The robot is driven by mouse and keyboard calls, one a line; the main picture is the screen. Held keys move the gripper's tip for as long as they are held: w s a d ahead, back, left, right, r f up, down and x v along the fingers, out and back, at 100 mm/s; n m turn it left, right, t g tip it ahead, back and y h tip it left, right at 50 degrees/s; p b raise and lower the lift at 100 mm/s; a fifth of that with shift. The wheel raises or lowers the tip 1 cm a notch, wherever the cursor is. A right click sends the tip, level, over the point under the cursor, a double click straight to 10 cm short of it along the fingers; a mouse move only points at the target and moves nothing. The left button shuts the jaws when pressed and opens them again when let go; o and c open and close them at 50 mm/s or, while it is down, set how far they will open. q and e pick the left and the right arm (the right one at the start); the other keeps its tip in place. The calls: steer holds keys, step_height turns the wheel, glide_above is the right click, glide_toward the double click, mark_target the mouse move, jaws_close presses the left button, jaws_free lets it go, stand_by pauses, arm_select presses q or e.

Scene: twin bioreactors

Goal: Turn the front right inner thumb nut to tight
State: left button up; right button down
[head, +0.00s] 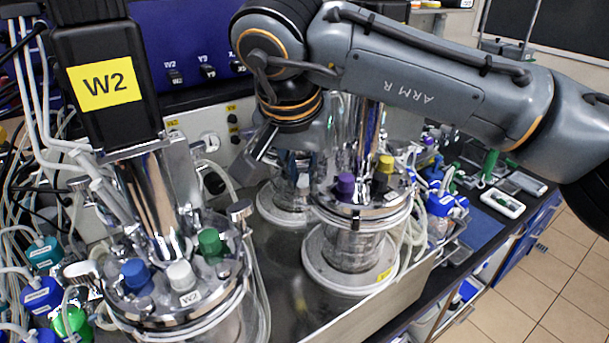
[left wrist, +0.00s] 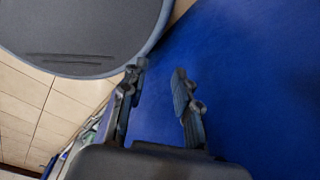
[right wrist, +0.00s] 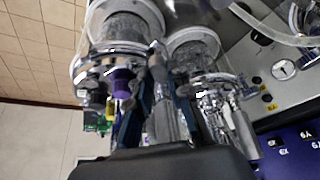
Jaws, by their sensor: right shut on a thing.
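The vessel's lid (head: 365,208) carries purple, black and yellow caps. My left gripper (left wrist: 158,72) is open and empty, away from the vessels.
The W2 vessel (head: 185,295) stands at the near left, with blue, white and green caps and a tall black motor (head: 105,120). Tubes and bottles crowd the left side. A metal tray edge (head: 375,305) runs along the front. Open floor (head: 560,270) lies at the right.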

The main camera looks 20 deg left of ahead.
mark_target(301, 182)
steer(key=m, duration=0.2)
steer(key=m+h+p, duration=0.1)
steer(key=m, duration=0.1)
steer(key=m+h, duration=0.1)
steer(key=shift+a+m, duration=0.25)
steer(key=shift+m, duration=0.15)
stand_by(0.4)
steer(key=c, duration=1.2)
jaws_free()
steer(key=shift+w, duration=0.1)
step_height(301, 182, up, 10)
steer(key=shift+g, duration=0.3)
